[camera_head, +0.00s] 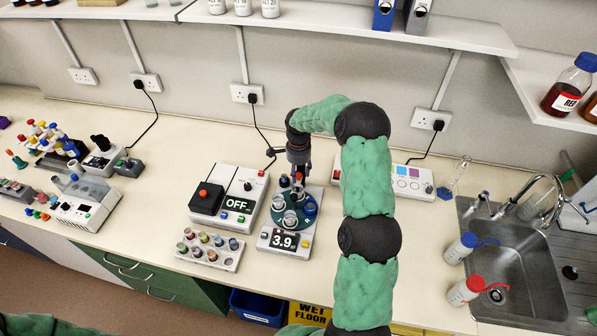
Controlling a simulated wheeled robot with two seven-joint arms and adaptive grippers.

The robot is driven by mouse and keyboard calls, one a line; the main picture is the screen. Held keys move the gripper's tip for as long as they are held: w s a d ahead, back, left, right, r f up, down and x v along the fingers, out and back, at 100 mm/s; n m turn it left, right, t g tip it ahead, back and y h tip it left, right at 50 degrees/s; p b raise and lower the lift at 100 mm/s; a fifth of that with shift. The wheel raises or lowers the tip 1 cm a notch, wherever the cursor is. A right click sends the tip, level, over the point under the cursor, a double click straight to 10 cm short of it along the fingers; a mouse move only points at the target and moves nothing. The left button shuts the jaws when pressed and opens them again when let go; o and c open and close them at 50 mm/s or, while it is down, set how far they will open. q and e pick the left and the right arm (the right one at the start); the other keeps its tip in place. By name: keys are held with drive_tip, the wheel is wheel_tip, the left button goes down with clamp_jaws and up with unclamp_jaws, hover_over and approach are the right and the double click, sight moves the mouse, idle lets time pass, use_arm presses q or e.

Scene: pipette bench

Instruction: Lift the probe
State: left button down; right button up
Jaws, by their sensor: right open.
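My right arm reaches in from the bottom right, and its gripper (298,170) points down over the back of the meter (276,240) that reads 3.9. The gripper is open. A small red-and-dark upright part (298,180), which may be the probe, shows right at the fingertips. I cannot tell if the fingers touch it; the gripper hides much of it. In front of it, a round teal holder on the meter carries small glass beakers (290,218) and a blue-topped one (310,208). My left gripper is not in view.
Left of the meter stands a device reading OFF (238,205), with a vial rack (210,248) in front. A white panel with coloured squares (410,182) lies behind my forearm. A sink (515,265) with wash bottles is at right.

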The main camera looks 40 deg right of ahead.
drive_tip(key=shift+f, duration=0.1)
clamp_jaws()
wheel_tip(320, 180, up, 6)
drive_tip(key=shift+f+p, duration=0.1)
drive_tip(key=shift+p, duration=0.4)
drive_tip(key=shift+w+d, duration=0.1)
unclamp_jaws()
